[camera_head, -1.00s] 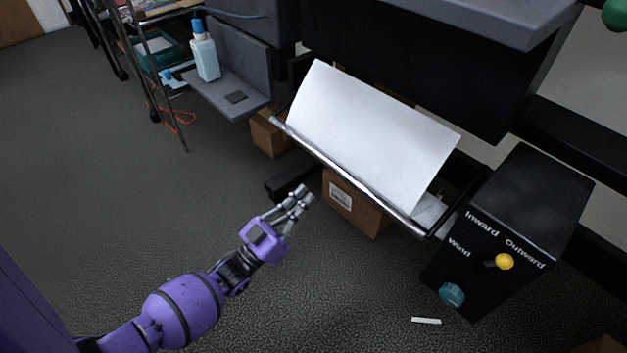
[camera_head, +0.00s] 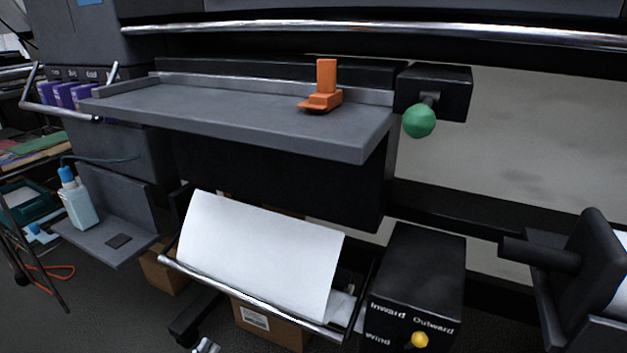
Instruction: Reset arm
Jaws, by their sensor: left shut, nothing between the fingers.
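Only the fingertips of my left gripper (camera_head: 207,346) show, at the bottom edge of the head view, left of centre. They are close together with nothing seen between them. The rest of the gripper and its arm are cut off by the frame. They are below the tray with the white sheet (camera_head: 262,252) and apart from it. My right gripper is not in view.
A metal bar (camera_head: 250,298) edges the tray. A black control box (camera_head: 418,270) with a yellow knob (camera_head: 419,340) stands to its right. Above are a grey shelf (camera_head: 220,112) with an orange tool (camera_head: 324,88) and a green ball knob (camera_head: 419,121). A cardboard box (camera_head: 280,330) sits below.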

